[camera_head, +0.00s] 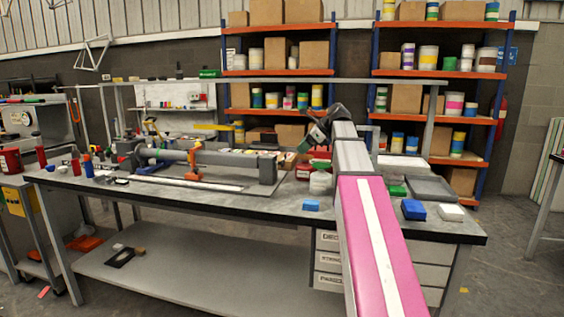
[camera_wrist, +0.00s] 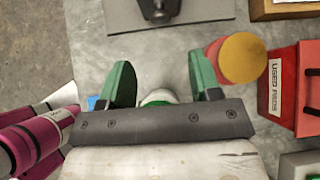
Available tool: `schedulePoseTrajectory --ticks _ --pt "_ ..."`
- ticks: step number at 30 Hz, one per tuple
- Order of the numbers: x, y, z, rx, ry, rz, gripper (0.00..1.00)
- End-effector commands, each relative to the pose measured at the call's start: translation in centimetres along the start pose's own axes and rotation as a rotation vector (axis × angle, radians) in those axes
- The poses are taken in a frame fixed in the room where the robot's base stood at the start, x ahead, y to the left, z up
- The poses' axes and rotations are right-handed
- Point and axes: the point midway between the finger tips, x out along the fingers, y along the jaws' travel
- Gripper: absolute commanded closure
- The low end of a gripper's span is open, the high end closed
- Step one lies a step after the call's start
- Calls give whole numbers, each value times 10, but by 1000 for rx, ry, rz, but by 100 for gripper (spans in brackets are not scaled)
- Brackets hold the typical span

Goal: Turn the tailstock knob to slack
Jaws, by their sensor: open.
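The jig with a long grey tube (camera_head: 170,154) lies along the back of the bench. Its grey tailstock block (camera_head: 268,168) stands at the right end; I cannot make out the knob there. In the wrist view a dark part (camera_wrist: 158,10) on a grey plate (camera_wrist: 200,14) shows at the top edge, cut off; I cannot tell if it is the knob. My gripper (camera_wrist: 162,82) is open, with green fingers apart and nothing gripped between them. In the head view my gripper (camera_head: 308,140) hangs above the bench, right of the tailstock.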

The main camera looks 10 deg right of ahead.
Motion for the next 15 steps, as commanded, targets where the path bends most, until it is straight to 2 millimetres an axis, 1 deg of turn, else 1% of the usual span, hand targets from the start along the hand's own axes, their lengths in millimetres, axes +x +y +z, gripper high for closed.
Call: schedulePoseTrajectory --ticks 2,5,8,15 --pt "-1 -1 0 22 12 7 42" --pt "5 0 0 29 15 10 42" --pt "19 0 -1 28 14 11 42" --pt "62 1 -1 26 13 11 42"
